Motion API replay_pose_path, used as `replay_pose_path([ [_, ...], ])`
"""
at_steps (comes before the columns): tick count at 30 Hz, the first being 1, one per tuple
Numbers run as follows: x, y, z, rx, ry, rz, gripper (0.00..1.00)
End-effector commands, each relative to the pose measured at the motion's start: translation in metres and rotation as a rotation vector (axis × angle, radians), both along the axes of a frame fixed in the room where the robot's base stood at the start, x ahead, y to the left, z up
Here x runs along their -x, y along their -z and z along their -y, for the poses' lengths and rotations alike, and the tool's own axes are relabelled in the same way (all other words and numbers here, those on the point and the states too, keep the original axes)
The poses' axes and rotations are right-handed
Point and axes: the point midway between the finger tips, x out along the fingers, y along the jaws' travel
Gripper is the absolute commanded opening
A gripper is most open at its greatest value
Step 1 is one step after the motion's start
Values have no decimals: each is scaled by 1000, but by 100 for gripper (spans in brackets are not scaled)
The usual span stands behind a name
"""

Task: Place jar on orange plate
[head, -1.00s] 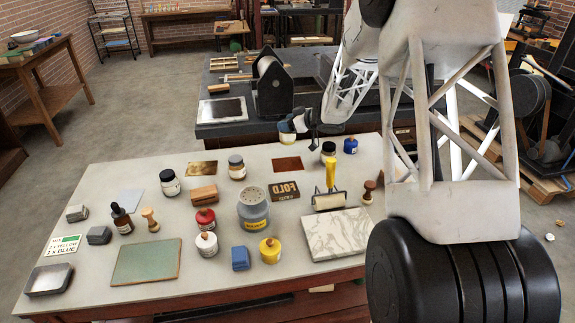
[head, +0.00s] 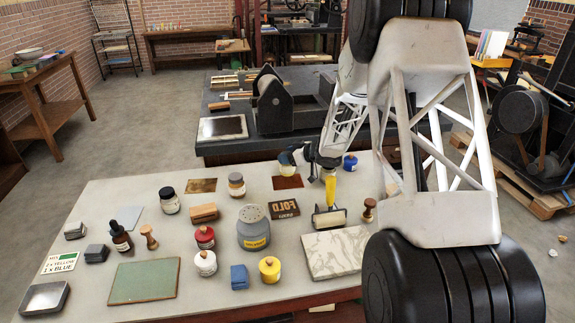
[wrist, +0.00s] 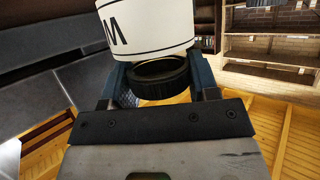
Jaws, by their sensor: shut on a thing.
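The jar (wrist: 150,25) has a white label with black lettering and a dark lid. In the wrist view my gripper (wrist: 155,85) has its two blue fingers around the lid end. In the head view the jar (head: 298,168) is small and partly covered by my gripper (head: 308,160). It is over or just behind the orange plate (head: 287,183), a flat reddish-orange sheet on the table. I cannot tell whether the jar touches the plate.
On the pale table (head: 225,290), a yellow-handled roller (head: 330,190), a FOLD block (head: 284,209) and a grey tin (head: 253,228) stand near the plate. A blue jar (head: 350,162) is to the right, a brass-coloured plate (head: 201,185) to the left.

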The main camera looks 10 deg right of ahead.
Motion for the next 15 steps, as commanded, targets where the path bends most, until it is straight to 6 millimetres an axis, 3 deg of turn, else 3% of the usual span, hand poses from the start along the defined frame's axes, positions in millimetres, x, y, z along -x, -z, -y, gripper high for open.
replay_pose_path([
  [10, 0, 2, 0, 0, 0, 0, 14],
  [15, 0, 15, 0, -1, 1, -1, 14],
])
